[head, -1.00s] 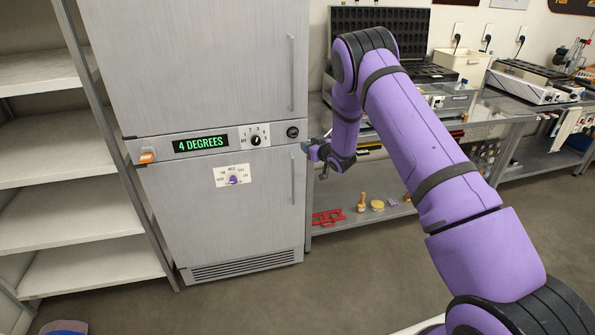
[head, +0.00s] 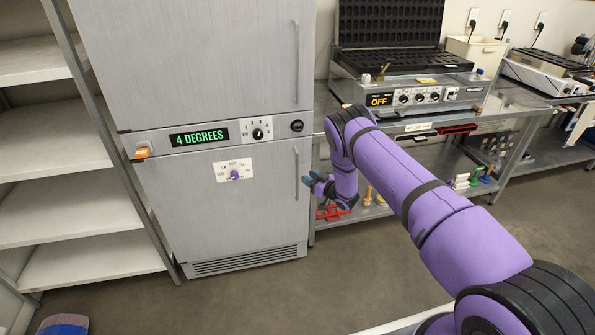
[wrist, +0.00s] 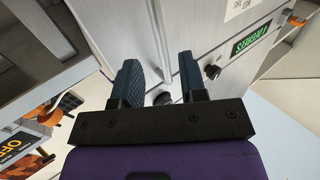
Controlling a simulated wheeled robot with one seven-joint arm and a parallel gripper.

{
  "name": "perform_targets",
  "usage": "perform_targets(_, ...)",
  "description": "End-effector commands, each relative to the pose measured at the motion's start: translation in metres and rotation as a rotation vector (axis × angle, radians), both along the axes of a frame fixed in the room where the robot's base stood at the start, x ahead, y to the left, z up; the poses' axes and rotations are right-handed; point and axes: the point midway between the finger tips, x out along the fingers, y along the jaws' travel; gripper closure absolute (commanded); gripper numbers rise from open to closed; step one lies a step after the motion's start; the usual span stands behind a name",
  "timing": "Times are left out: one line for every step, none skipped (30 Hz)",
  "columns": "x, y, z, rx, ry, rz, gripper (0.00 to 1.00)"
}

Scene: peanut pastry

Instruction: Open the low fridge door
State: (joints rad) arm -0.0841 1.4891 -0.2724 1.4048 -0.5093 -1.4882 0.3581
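The low fridge door (head: 195,212) is a shut grey brushed-metal panel. Its vertical bar handle (head: 296,175) is near the right edge. My gripper (head: 312,181) is just right of this handle, at about the height of its middle, with its dark blue fingers toward the fridge. In the wrist view my gripper (wrist: 160,68) is open, with nothing visible held between the fingers. A vertical handle bar (wrist: 157,25) appears beyond the gap between the fingertips. Contact with the handle is not visible.
The upper fridge door (head: 190,60) is shut, above the panel with the green display (head: 199,137). Shelves (head: 80,200) stand at left. A metal table (head: 470,115) with a machine stands at right; a red rack (head: 333,212) sits low beside the fridge.

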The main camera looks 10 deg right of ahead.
Motion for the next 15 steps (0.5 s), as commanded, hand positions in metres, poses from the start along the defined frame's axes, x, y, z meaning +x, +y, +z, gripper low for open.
perform_targets(0.008, 0.006, 0.000, -0.001, -0.003, 0.003, 0.61)
perform_targets(0.013, 0.009, 0.000, -0.001, -0.002, 0.002, 0.61)
perform_targets(0.019, 0.013, 0.000, 0.000, -0.002, 0.002, 0.61)
perform_targets(0.023, 0.016, 0.000, 0.000, -0.001, 0.002, 0.61)
perform_targets(0.027, 0.019, 0.000, -0.001, -0.002, 0.002, 0.61)
perform_targets(0.032, 0.023, 0.000, -0.001, -0.002, 0.002, 0.61)
perform_targets(0.036, 0.025, 0.000, -0.001, -0.002, 0.002, 0.61)
perform_targets(0.039, 0.027, 0.000, 0.000, -0.001, 0.001, 0.61)
perform_targets(0.044, 0.030, 0.000, 0.000, -0.001, 0.001, 0.61)
perform_targets(0.046, 0.031, 0.000, 0.000, -0.001, 0.001, 0.61)
perform_targets(0.049, 0.033, 0.000, -0.001, -0.001, 0.000, 0.61)
perform_targets(0.052, 0.035, 0.000, -0.001, -0.001, 0.000, 0.61)
perform_targets(0.053, 0.036, 0.000, -0.001, -0.001, 0.000, 0.61)
perform_targets(0.055, 0.037, 0.000, -0.001, -0.001, 0.000, 0.61)
perform_targets(0.056, 0.038, 0.000, 0.000, 0.000, 0.000, 0.61)
